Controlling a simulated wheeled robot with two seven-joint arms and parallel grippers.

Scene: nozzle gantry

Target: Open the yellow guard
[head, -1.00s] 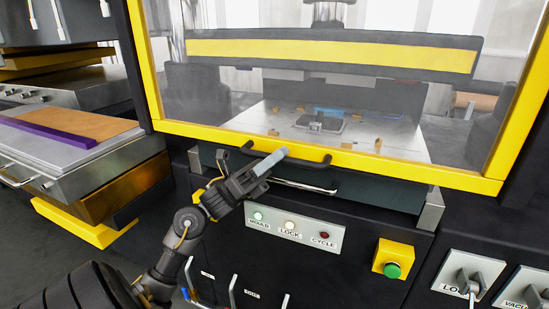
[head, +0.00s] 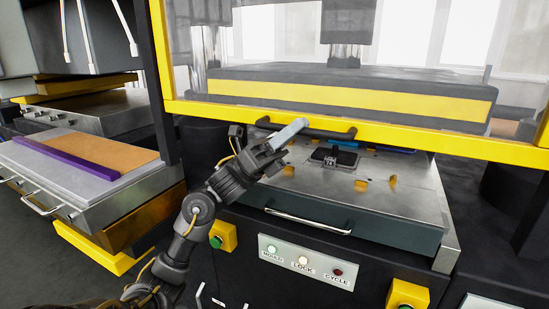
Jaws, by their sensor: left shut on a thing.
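The yellow guard (head: 410,138) is a clear panel in a yellow frame. It is partly raised, and its lower bar crosses the view above the machine's metal plate (head: 320,195). A black bar handle (head: 328,133) is fixed along the lower bar. My left gripper (head: 284,138) is shut on the left part of this handle; the fingers hide some of it. My right gripper is not in view.
The plate below the guard carries a dark mould (head: 335,158) and several small orange pieces. A button panel (head: 308,262) is below, with yellow button boxes (head: 408,294) beside it. A side drawer (head: 80,190) holds a purple bar at left.

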